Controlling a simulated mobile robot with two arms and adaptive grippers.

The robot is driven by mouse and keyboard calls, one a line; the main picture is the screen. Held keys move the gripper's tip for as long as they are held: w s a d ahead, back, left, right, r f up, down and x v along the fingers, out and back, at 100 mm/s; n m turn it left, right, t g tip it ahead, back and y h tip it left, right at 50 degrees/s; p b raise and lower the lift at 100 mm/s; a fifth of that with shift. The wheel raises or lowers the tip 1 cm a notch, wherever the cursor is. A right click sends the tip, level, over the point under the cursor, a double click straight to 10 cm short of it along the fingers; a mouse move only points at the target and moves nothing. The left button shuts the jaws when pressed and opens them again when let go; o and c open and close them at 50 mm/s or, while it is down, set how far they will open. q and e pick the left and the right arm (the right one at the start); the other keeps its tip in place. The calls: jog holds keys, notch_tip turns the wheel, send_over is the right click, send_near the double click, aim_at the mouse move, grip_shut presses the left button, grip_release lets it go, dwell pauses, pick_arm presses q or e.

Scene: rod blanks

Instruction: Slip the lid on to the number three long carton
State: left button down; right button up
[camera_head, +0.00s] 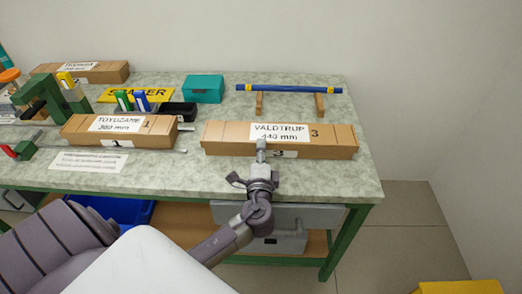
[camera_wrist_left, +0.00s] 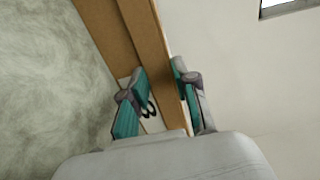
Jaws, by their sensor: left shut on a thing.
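The number three long carton (camera_head: 330,153) is brown and lies at the front right of the bench. A brown lid (camera_head: 225,131) with a "VALDTRUP 440 mm" label and a 3 is over it; I cannot tell whether it is fully seated. My left gripper (camera_head: 262,148) is at the middle of the front side, shut on the lid. In the left wrist view the teal-padded fingers (camera_wrist_left: 158,100) stand on either side of a brown edge, by a white label (camera_wrist_left: 150,117). The join between lid and carton is unclear there. My right gripper is not in view.
A number one carton (camera_head: 75,133) lies to the left, with metal rods beside it. A blue rod (camera_head: 290,88) rests on two wooden supports behind. A teal box (camera_head: 204,88), a black tray (camera_head: 178,111) and a green fixture (camera_head: 45,97) stand further back and left.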

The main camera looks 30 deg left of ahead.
pick_arm(q)
jog(key=c, duration=1.2)
grip_release()
jog(key=shift+f, duration=0.2)
jog(key=o, duration=0.3)
jog(key=shift+r, duration=0.25)
jog(key=shift+s+d, duration=0.25)
jog(key=shift+s, duration=0.1)
jog(key=b+v, duration=0.1)
jog(key=v, duration=1)
jog(key=shift+s+b, duration=0.1)
jog(key=shift+b, duration=0.2)
